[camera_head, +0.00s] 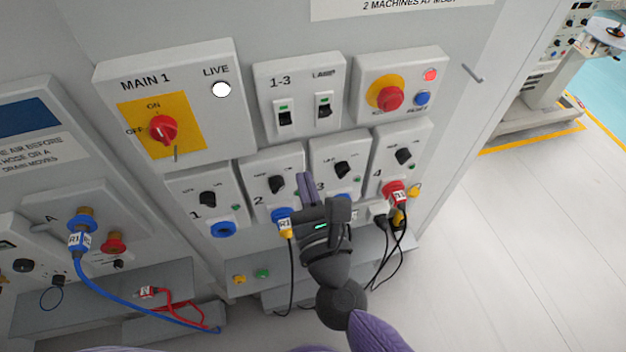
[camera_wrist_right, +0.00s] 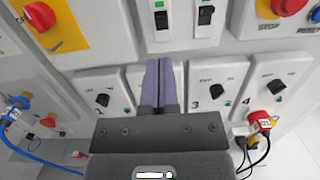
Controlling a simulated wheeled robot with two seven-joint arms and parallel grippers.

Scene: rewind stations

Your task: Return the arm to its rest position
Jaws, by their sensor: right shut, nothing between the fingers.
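My right gripper (camera_head: 304,182) is in front of the wall panel, between station 2 (camera_head: 270,160) and station 3 (camera_head: 322,150). Its purple fingers are closed together with nothing between them, and they also show in the right wrist view (camera_wrist_right: 157,82). I cannot tell whether the fingertips touch the panel. My right arm (camera_head: 340,300) reaches up from the bottom and hides part of station 3's socket. My left gripper is in neither view.
Nearby are the MAIN 1 switch (camera_head: 163,130), the red stop button (camera_head: 389,98), a blue plug (camera_head: 283,218) at station 2 and a red plug (camera_head: 394,194) at station 4. Black cables (camera_head: 291,275) hang around my arm. Clear floor (camera_head: 500,240) lies to the right.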

